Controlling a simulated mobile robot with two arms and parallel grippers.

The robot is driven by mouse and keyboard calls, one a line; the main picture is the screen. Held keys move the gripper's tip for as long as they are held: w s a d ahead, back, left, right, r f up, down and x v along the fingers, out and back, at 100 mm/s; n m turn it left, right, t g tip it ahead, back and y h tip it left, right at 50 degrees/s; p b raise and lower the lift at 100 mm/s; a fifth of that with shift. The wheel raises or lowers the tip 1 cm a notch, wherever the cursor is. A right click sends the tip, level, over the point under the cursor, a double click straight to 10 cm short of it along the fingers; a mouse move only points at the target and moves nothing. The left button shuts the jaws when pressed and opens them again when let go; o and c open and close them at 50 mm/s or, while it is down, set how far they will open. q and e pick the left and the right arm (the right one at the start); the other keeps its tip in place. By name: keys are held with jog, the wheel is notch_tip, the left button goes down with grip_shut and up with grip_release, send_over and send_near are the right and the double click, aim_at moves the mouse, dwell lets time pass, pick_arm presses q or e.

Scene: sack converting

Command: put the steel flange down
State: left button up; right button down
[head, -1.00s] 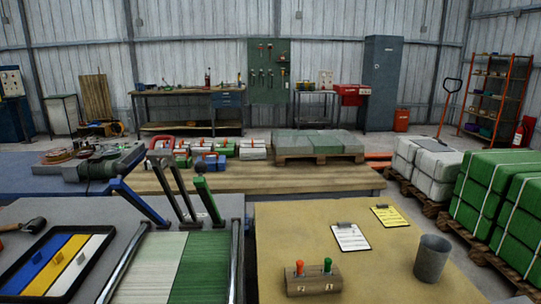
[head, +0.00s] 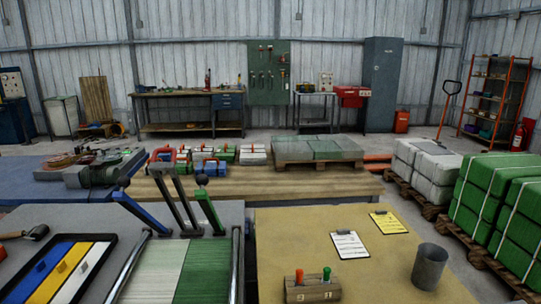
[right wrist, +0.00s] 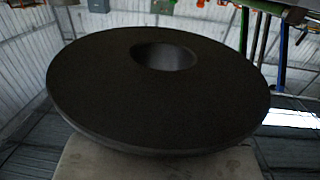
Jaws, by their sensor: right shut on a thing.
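The steel flange (right wrist: 90,95) is a dark round disc with a raised rim and a round hole off its middle. It fills most of the right wrist view, close to the camera and tilted. My right gripper (right wrist: 160,158) is shut on the flange; the grey block below the disc is partly hidden by it, and the fingertips are not clearly visible. Neither gripper nor the flange shows in the head view. My left gripper is out of view.
A tan table (head: 290,240) holds two clipboards, a wooden block with red and green handles (head: 312,288) and a grey cup (head: 429,267). Its middle is largely clear. A grey bench with levers (head: 184,205) and a tray (head: 15,290) stands left. Green bales (head: 475,190) stand right.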

jog(key=shift+r, duration=0.1)
jog(key=shift+r, duration=0.1)
jog(key=w+a+r+n+g+y, duration=0.3)
jog(key=a+r+n+y, duration=0.5)
jog(key=a, duration=0.5)
jog(key=shift+w+r+g+y, duration=0.45)
jog(key=shift+r+y, duration=0.45)
jog(key=shift+y, duration=0.4)
